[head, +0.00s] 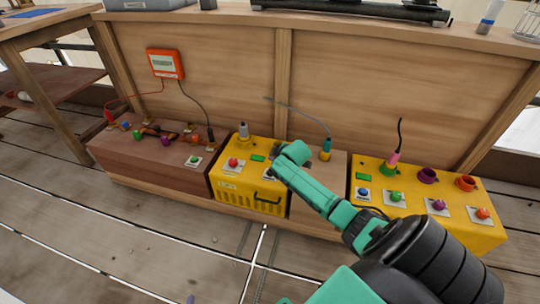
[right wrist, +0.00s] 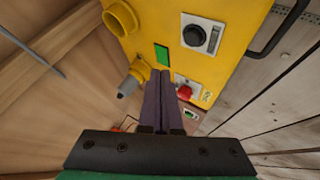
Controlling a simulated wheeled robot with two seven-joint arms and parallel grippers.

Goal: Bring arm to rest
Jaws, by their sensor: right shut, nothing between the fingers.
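My right arm, green and black, reaches from the lower right of the head view to the left yellow box. Its gripper (head: 287,157) is over that box's right end; the fingertips are mostly hidden there. In the right wrist view the dark fingers of my right gripper (right wrist: 160,74) are shut together and empty. They point toward the yellow box face (right wrist: 222,15), between a red button (right wrist: 184,92) and a grey-tipped plug (right wrist: 129,84). Whether they touch it is unclear. My left gripper is not in view.
The left yellow box (head: 228,189) has a black handle (head: 268,199). A brown box (head: 140,158) stands left of it, and a second yellow box (head: 470,228) stands right, with coloured buttons and sockets. An orange-red display (head: 165,64) hangs behind. The plank floor in front is clear.

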